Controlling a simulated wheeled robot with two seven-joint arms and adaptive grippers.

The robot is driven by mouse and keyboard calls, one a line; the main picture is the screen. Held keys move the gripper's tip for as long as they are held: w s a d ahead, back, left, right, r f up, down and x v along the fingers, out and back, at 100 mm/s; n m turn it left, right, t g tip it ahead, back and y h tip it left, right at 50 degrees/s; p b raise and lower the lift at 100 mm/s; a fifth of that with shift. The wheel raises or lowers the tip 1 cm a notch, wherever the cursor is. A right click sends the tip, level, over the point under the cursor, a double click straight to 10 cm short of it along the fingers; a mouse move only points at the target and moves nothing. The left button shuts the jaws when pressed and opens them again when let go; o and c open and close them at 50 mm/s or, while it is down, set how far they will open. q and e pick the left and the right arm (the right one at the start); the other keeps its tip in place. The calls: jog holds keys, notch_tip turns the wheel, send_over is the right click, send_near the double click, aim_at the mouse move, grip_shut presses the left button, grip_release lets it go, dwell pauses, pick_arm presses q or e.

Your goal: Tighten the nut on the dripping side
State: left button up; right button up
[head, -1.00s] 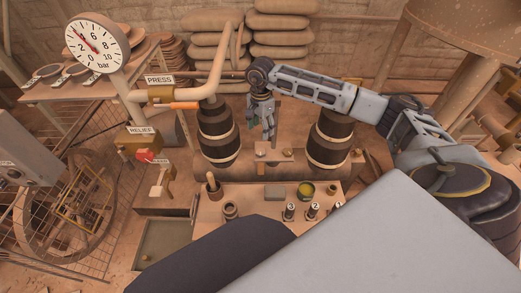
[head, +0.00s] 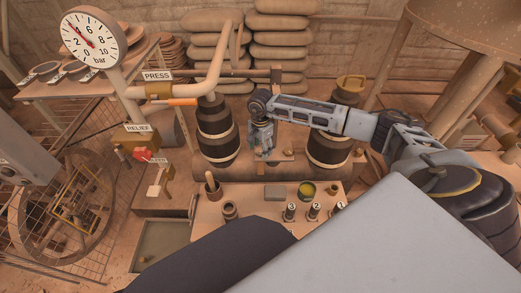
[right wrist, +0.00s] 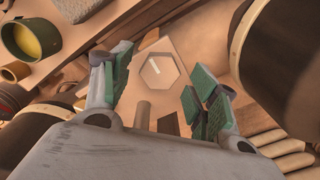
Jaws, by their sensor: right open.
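My right gripper (head: 263,154) points down between two dark banded barrels, over the left part of a small wooden plate. In the right wrist view its green-padded fingers (right wrist: 158,84) are open. A pale hexagonal nut (right wrist: 160,72) shows in the gap between them, not gripped; how far below the fingertips it sits I cannot tell. A second small pale nut (head: 288,153) shows on the plate to the right of the gripper in the head view. No drip is visible. My left gripper is not in view.
The left barrel (head: 216,132) and right barrel (head: 328,152) flank the gripper closely. In front, a bench (head: 262,206) holds a yellow-filled pot (head: 307,190) and numbered cylinders (head: 291,211).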

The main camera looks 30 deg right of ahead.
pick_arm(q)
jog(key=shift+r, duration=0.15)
pick_arm(e)
jog(key=shift+f, duration=0.35)
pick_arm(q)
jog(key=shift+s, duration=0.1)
pick_arm(e)
jog(key=c, duration=1)
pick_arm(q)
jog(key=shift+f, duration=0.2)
